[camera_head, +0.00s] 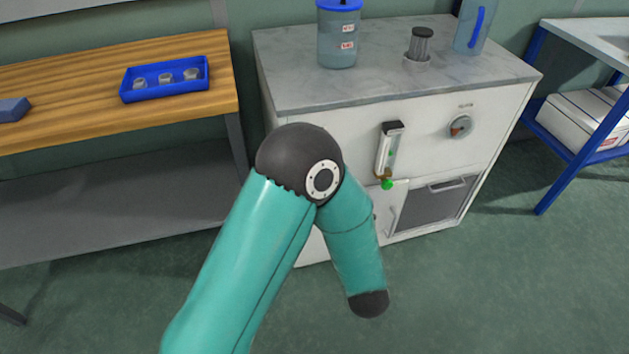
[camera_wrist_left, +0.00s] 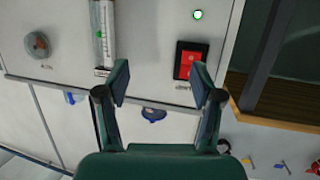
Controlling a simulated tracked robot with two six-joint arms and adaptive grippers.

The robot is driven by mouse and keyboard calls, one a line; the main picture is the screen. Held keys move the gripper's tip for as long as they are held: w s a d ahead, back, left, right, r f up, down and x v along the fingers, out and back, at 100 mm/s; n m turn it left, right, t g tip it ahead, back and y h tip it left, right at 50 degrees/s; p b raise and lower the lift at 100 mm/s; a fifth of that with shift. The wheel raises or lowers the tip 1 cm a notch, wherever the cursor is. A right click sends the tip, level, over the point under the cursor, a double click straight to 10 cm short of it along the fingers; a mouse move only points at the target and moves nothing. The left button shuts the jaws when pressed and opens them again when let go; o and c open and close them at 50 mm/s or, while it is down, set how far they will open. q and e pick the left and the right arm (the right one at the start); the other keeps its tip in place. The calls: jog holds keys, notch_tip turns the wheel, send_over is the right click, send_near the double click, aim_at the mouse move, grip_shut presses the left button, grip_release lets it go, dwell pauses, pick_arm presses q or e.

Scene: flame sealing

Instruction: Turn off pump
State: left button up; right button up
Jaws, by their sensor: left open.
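A red rocker switch (camera_wrist_left: 191,60) in a black frame sits on the white cabinet front in the left wrist view. A lit green round lamp (camera_wrist_left: 197,14) is near it, towards the top of that picture. My left gripper (camera_wrist_left: 160,72) is open and empty, its fingers pointing at the cabinet front. The switch shows just beyond the right fingertip; I cannot tell whether they touch. In the head view the white cabinet (camera_head: 290,90) shows, but my arm hides the switch, the lamp and the gripper. My right gripper is in neither view.
A flow meter (camera_head: 389,150) with a green knob (camera_head: 387,184) and a round gauge (camera_head: 461,127) are on the cabinet front. A blue-lidded jar (camera_head: 338,40) stands on top. A wooden bench (camera_head: 60,70) with a blue tray (camera_head: 150,95) is at left.

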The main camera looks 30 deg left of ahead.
pick_arm(q)
notch_tip(320, 180, up, 3)
jog(key=s+a+n+y+b, duration=0.1)
jog(key=s+n+y+b, duration=0.15)
jog(key=y, duration=0.25)
jog(key=b+x, duration=0.1)
jog(key=x, duration=1.6)
jog(key=shift+s+a+r, duration=0.25)
jog(key=shift+r, duration=0.05)
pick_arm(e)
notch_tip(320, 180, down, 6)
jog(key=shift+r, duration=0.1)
pick_arm(q)
jog(key=shift+m, duration=0.25)
